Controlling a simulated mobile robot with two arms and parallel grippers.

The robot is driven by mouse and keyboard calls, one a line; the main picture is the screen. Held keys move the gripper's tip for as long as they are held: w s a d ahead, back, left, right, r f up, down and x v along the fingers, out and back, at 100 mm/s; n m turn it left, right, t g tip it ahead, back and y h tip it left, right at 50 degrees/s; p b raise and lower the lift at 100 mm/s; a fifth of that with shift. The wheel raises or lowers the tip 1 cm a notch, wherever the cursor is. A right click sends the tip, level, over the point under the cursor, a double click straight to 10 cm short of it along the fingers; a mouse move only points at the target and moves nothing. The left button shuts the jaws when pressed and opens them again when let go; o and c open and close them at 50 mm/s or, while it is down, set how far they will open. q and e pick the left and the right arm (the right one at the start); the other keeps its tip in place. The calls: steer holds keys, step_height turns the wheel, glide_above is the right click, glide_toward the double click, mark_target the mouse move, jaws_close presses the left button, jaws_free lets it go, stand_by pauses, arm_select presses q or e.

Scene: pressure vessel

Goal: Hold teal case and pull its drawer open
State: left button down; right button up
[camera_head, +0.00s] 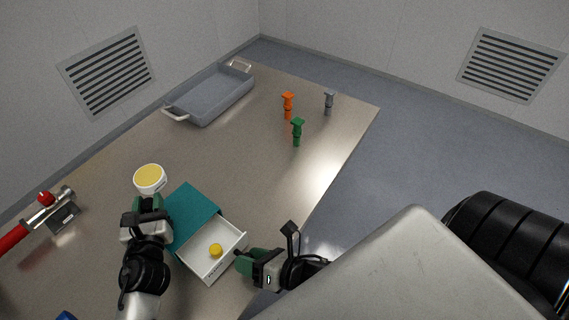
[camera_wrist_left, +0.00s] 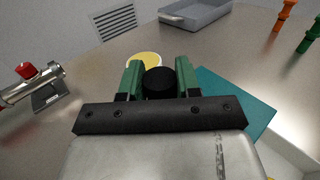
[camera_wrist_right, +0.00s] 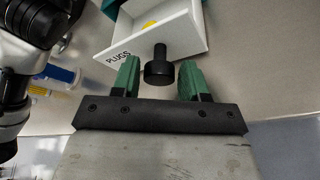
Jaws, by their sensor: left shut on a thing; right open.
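The teal case (camera_head: 192,210) lies on the metal table, also partly in the left wrist view (camera_wrist_left: 235,100). Its white drawer (camera_head: 232,240) is pulled out and holds a yellow plug (camera_head: 216,250). The drawer front reads "PLUGS" in the right wrist view. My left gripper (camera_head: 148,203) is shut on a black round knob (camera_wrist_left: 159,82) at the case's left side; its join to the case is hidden. My right gripper (camera_head: 243,262) is open before the drawer, its fingers on either side of the black drawer knob (camera_wrist_right: 158,67), with gaps showing.
A white round tub with a yellow top (camera_head: 150,179) stands just behind my left gripper. A grey tray (camera_head: 212,97) and orange (camera_head: 287,106), green (camera_head: 297,131) and grey (camera_head: 329,102) pegs stand farther back. The table middle is clear.

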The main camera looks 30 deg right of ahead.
steer(key=v, duration=1)
steer(key=shift+s+d, duration=0.15)
steer(key=shift+s, duration=0.1)
steer(key=shift+r, duration=0.1)
arm_select(q)
steer(key=c, duration=0.7)
jaws_free()
steer(key=shift+s, duration=0.15)
steer(key=v, duration=1.2)
arm_select(e)
steer(key=shift+s, duration=0.1)
